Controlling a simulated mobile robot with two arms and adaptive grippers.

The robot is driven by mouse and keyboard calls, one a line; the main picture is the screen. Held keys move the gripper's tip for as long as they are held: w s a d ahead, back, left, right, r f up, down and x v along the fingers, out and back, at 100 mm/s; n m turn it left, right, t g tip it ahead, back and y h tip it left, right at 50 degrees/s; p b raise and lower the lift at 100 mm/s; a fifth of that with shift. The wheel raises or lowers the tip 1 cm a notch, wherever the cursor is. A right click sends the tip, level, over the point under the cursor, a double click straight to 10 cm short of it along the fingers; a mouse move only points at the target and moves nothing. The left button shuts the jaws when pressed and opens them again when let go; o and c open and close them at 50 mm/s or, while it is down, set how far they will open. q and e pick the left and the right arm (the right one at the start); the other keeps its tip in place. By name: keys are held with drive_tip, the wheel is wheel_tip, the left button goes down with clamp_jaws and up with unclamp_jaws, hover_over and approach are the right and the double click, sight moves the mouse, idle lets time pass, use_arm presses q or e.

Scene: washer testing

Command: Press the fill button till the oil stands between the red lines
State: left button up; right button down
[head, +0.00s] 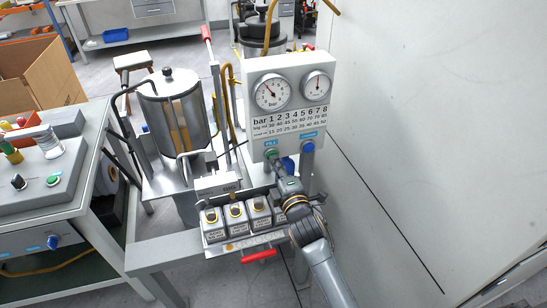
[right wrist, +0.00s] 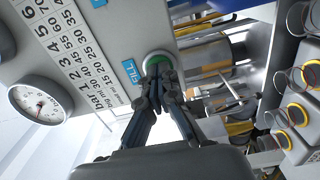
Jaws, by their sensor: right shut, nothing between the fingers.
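The green fill button (head: 270,153) sits on the front of the white gauge panel (head: 318,130), under a blue label. In the right wrist view the round green button (right wrist: 157,59) is beside the "FILL" label (right wrist: 131,72). My right gripper (head: 277,163) is shut and empty, its fingertips (right wrist: 157,72) at the button's face and partly covering it. I cannot tell how far the button is pressed in. A steel tank (head: 158,125) with amber upright strips stands left of the panel. The oil level and red lines are too small to make out. My left gripper is out of view.
Two dials, a large one (head: 272,92) and a small one (head: 317,85), top the panel. Several labelled boxes (head: 236,218) stand below, near my right arm. A control bench (head: 45,185) is at left.

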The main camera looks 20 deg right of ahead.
drive_tip(key=s+p, duration=0.2)
drive_tip(key=s, duration=0.5)
drive_tip(key=shift+d+p, duration=0.15)
drive_tip(key=shift+p, duration=0.15)
drive_tip(key=shift+s+d+p, duration=0.1)
drive_tip(key=shift+s+p, duration=0.5)
drive_tip(key=shift+s, duration=2.35)
